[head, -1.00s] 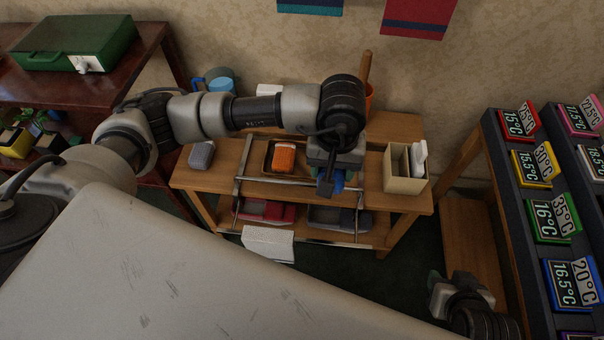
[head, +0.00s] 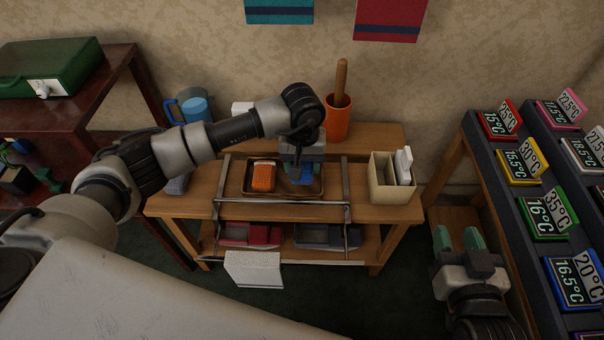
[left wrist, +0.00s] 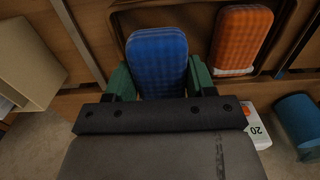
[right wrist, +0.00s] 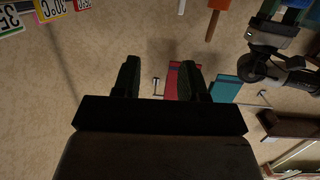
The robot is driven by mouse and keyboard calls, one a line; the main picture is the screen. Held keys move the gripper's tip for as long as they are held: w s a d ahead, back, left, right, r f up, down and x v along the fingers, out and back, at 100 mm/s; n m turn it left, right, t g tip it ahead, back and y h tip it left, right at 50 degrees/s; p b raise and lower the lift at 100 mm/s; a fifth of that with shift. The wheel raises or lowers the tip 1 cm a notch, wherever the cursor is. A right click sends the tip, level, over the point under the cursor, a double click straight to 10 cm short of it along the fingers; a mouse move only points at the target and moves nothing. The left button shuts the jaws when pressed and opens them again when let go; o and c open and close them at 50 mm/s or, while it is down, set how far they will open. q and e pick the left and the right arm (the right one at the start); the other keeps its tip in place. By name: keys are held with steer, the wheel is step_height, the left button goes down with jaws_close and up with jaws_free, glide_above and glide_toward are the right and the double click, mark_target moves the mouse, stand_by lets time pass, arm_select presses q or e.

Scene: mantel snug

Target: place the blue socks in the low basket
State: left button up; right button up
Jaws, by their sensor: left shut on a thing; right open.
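The folded blue socks (head: 307,175) are between the green fingers of my left gripper (head: 300,172), which is shut on them. They also show in the left wrist view (left wrist: 157,62). They are over the right part of a shallow brown basket (head: 283,196) on the wooden bench. I cannot tell whether they touch its bottom. An orange folded bundle (head: 263,176) lies in the basket's left part, beside the blue socks; it shows in the left wrist view too (left wrist: 241,38). My right gripper (head: 458,235) is open and empty, at the lower right, away from the bench.
A metal rail frame (head: 282,203) stands around the basket's front and sides. A cream box (head: 391,181) stands to the right, an orange pot (head: 337,120) behind, and a blue mug (head: 190,108) at the back left. A red bin (head: 250,234) and grey bin (head: 325,237) sit on the lower shelf.

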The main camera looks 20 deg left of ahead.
arm_select(q)
step_height(320, 180, down, 4)
steer(key=shift+r+b, duration=0.25)
steer(key=shift+b, duration=0.2)
arm_select(e)
steer(key=r+t, duration=0.1)
steer(key=r, duration=0.1)
steer(key=r+t+y, duration=0.1)
steer(key=shift+w+a+t, duration=0.25)
steer(key=shift+a+t, duration=0.05)
steer(key=shift+a, duration=0.1)
arm_select(q)
steer(key=shift+f, duration=0.15)
arm_select(e)
steer(key=shift+r, duration=0.1)
arm_select(q)
steer(key=o, duration=0.7)
arm_select(e)
steer(key=shift+r+t, duration=0.3)
